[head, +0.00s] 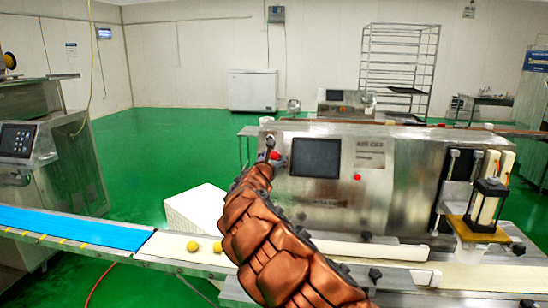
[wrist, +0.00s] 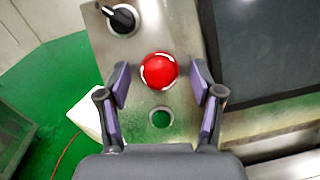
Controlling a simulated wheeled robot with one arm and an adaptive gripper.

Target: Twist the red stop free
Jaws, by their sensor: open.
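The red stop (wrist: 159,71) is a round, glossy knob with white marks on its rim, set on the steel panel (wrist: 182,24) of the machine. In the wrist view my gripper (wrist: 160,78) is open, with one purple-padded finger on each side of the red stop. Gaps show between the pads and the knob, so the fingers look apart from it. In the head view the red stop (head: 275,155) shows small at the tip of my arm, which partly covers that corner of the machine (head: 330,205).
A dark screen (wrist: 270,50) lies close to the right finger. A conveyor (head: 90,232) with yellow balls (head: 192,246) runs in front.

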